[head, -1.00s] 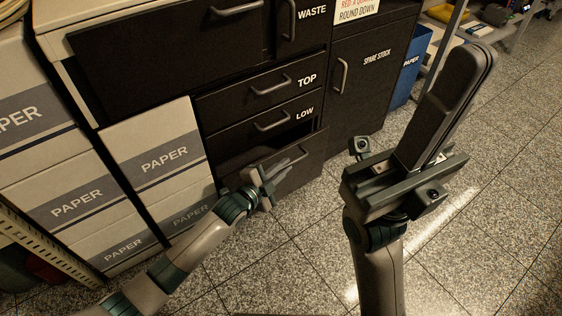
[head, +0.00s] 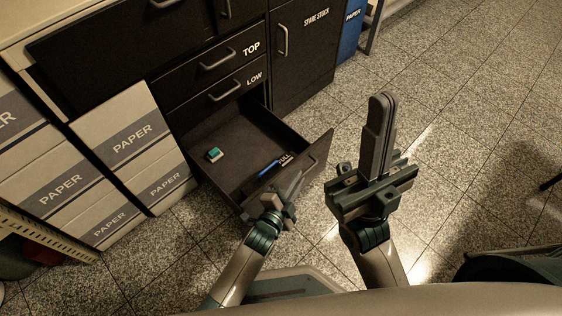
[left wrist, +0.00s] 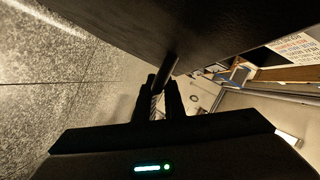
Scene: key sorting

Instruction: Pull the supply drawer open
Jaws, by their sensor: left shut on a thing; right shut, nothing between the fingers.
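The supply drawer (head: 232,165), the lowest under the one marked LOW, stands open in the head view, and its inside shows. A small green-and-white item (head: 214,154) and a blue item (head: 268,169) lie in it. My left gripper (head: 293,186) is at the outer side of the drawer front, shut on its handle. The left wrist view shows the dark handle bar (left wrist: 168,70) between the fingers. My right gripper (head: 382,102) is shut and empty, pointing up, to the right of the drawer.
Closed drawers TOP (head: 213,70) and LOW (head: 218,93) are above. The SPARE STOCK door (head: 310,60) is to the right. PAPER boxes (head: 125,125) are stacked left of the drawer. A blue bin (head: 350,32) stands behind. The tiled floor at right is largely clear.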

